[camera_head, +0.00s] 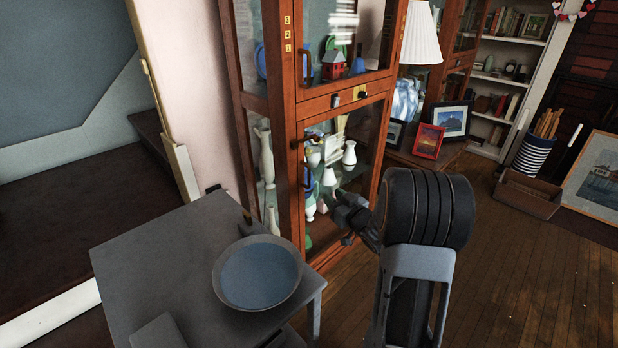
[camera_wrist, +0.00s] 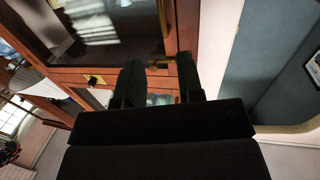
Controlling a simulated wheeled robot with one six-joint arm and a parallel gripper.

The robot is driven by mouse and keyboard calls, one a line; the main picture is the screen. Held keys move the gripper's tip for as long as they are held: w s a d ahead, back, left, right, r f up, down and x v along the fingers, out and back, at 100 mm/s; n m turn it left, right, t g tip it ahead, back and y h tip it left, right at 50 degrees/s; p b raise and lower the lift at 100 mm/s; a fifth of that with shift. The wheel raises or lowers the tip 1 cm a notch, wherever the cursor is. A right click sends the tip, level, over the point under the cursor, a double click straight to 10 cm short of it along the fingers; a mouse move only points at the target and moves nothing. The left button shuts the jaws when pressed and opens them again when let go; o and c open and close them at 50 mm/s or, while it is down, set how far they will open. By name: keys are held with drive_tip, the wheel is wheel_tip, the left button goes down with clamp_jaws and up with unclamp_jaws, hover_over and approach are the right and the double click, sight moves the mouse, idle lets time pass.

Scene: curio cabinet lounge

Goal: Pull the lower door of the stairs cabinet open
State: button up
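The stairs cabinet (camera_head: 291,120) is a tall reddish-wood case with glass doors. Its lower door (camera_head: 334,120) looks shut, with vases behind the glass. My gripper (camera_head: 345,207) is in front of the lower glass, right of the handle, partly hidden by my arm. In the wrist view, which looks upside down, my gripper (camera_wrist: 160,72) has its two dark fingers apart.
A grey table (camera_head: 160,250) with a round blue-grey bowl (camera_head: 257,273) stands left of my arm, close to the cabinet. A side table with a lamp (camera_head: 421,35) and picture frames (camera_head: 429,142) is to the right. Wooden floor (camera_head: 530,270) is open at the right.

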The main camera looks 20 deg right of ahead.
sight(309, 187)
drive_tip(key=w+a+b, duration=0.1)
drive_tip(key=w, duration=0.3)
drive_tip(key=w+a+b, duration=0.1)
drive_tip(key=w, duration=0.8)
drive_tip(key=shift+w+a+r+b, duration=0.2)
drive_tip(key=shift+w+a+b, duration=0.05)
drive_tip(key=shift+a+b, duration=0.15)
drive_tip(key=shift+c, duration=0.5)
clamp_jaws()
